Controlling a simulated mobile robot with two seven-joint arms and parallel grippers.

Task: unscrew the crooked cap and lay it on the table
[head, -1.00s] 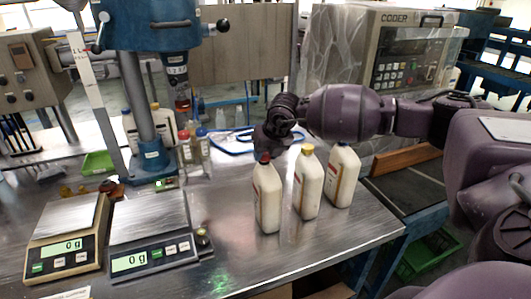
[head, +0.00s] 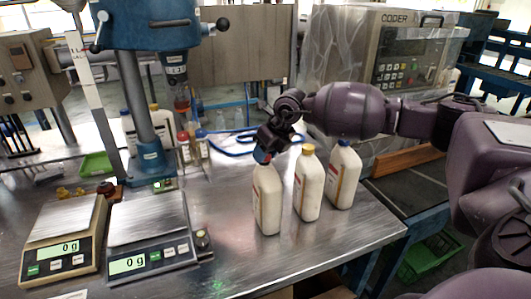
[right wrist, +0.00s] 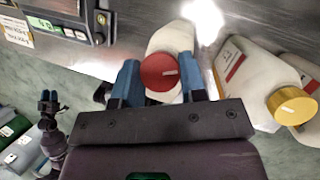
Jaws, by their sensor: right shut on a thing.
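Three white bottles stand on the steel table. The left bottle (head: 267,205) has a red cap (right wrist: 160,72), the middle bottle (head: 308,190) a yellow cap (head: 308,149), the right bottle (head: 343,180) a blue cap (head: 343,143). My right gripper (head: 262,156) is at the top of the left bottle, shut on the red cap. In the right wrist view its blue fingers flank that cap, and the bottle is under it. I cannot tell how the cap tilts. My left gripper (right wrist: 48,100) seems to show small at the left of that view, its jaws unclear.
Two scales reading 0 g, one beige (head: 60,252) and one dark (head: 150,252), stand at the left. A blue drill press (head: 150,160) and small bottles stand behind. The table (head: 225,235) is clear between scales and bottles.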

